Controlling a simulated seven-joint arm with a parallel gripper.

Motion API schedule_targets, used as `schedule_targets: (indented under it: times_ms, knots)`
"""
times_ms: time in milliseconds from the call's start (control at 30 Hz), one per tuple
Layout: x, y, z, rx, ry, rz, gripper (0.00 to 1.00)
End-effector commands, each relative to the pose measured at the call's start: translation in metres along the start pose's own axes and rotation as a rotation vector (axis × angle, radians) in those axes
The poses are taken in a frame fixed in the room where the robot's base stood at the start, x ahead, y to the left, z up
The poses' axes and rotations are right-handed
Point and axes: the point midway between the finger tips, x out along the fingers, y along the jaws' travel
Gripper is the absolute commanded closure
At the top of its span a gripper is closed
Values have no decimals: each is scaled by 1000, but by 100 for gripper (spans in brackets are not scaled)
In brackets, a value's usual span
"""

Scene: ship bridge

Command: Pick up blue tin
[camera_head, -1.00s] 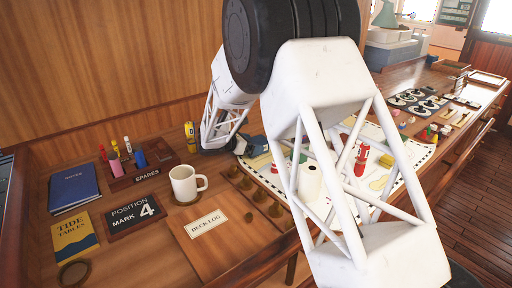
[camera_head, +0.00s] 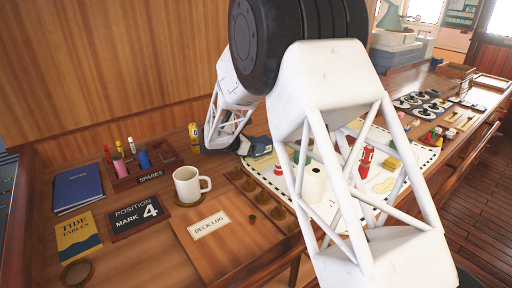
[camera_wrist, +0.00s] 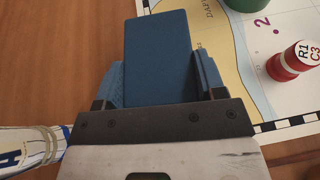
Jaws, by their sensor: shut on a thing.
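The blue tin (camera_wrist: 157,55) is a flat, dark blue rectangular block in the wrist view. It stands out between the two fingers of my gripper (camera_wrist: 160,85), which are shut on its sides. In the head view my gripper (camera_head: 243,146) is at the left edge of the chart, and the tin (camera_head: 261,149) shows only as a small blue patch at its tip. The white arm hides much of the chart there. I cannot tell how high the tin is above the chart.
The chart (camera_wrist: 290,100) carries a red-and-white cylinder (camera_wrist: 292,61) and a green round piece (camera_wrist: 246,4). A white mug (camera_head: 187,184) stands left of the arm, near a yellow tube (camera_head: 194,136) and the spares tray (camera_head: 150,178). A deck log board (camera_head: 209,223) lies in front.

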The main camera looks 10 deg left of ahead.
Motion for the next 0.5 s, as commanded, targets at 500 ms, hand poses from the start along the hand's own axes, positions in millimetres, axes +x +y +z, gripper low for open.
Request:
schedule_targets:
  times_ms: [500]
  knots:
    - [-27,0,64,3,0,2,66]
